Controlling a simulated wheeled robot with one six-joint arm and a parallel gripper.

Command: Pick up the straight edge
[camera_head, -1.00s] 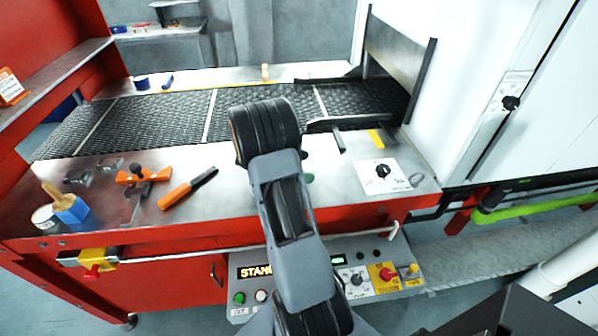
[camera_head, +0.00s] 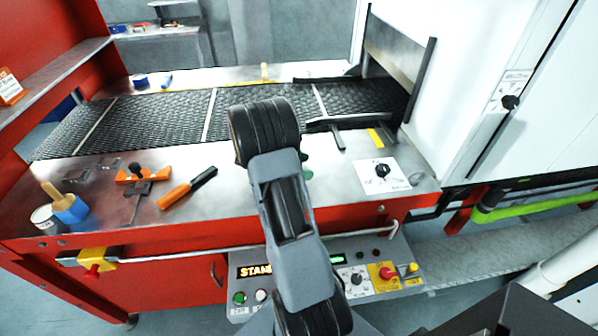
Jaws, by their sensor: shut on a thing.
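I cannot make out a straight edge for certain in the head view. My arm (camera_head: 280,195) rises from the bottom centre and reaches over the front steel ledge (camera_head: 240,170) towards the mesh belt (camera_head: 150,120). Its thick black joint covers the middle of the belt's near side.
On the ledge left of the arm are an orange-handled tool (camera_head: 187,188), an orange tool with a black knob (camera_head: 138,177) and a blue container (camera_head: 70,209) beside a can (camera_head: 45,217). A dial plate (camera_head: 383,176) is at right. A white housing (camera_head: 480,80) bounds the belt's right end.

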